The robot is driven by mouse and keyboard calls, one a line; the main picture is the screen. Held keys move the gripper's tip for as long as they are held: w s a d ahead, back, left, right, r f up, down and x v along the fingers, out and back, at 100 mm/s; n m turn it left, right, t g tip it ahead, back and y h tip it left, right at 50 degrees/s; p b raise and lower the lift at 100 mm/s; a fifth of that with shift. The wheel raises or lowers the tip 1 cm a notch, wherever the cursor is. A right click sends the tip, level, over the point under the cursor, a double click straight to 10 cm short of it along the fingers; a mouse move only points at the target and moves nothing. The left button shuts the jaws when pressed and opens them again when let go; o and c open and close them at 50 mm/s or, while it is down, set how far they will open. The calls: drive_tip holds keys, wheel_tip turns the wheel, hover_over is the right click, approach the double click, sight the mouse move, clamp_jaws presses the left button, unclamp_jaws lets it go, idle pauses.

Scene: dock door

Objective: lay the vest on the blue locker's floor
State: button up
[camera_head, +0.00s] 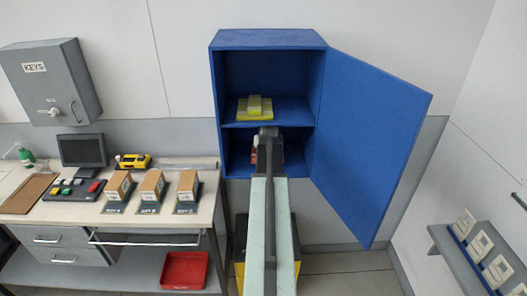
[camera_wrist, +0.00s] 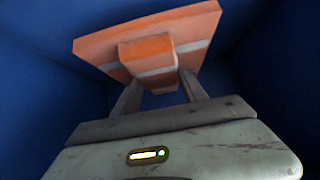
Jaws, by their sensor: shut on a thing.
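The blue locker (camera_head: 216,100) stands open on the wall, with its door (camera_head: 370,140) swung out to the right. It has an upper and a lower compartment. My arm reaches into the lower compartment, and my gripper (camera_head: 267,134) is mostly hidden by the arm in the head view. In the wrist view my gripper (camera_wrist: 158,92) is shut on the orange vest (camera_wrist: 200,28), a folded flat piece with pale grey bands and a raised block. Blue walls surround it there. Only a small orange bit of the vest shows in the head view (camera_head: 254,156). I cannot tell whether it touches the locker's floor.
A folded yellow item (camera_head: 254,107) lies on the locker's shelf (camera_head: 285,112) above my gripper. A workbench (camera_head: 85,209) with a monitor and several boxes stands to the left. A rack (camera_head: 470,250) is at the right wall.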

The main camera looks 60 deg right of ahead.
drive_tip(key=f+b, duration=0.2)
drive_tip(key=d+f+b, duration=0.1)
drive_tip(key=f+b, duration=0.1)
drive_tip(key=shift+w+f, duration=0.1)
drive_tip(key=shift+w+a+r, duration=0.2)
drive_tip(key=shift+w+r, duration=0.05)
drive_tip(key=shift+w, duration=0.05)
drive_tip(key=shift+f, duration=0.15)
drive_tip(key=o, duration=1.5)
drive_tip(key=shift+c, duration=0.2)
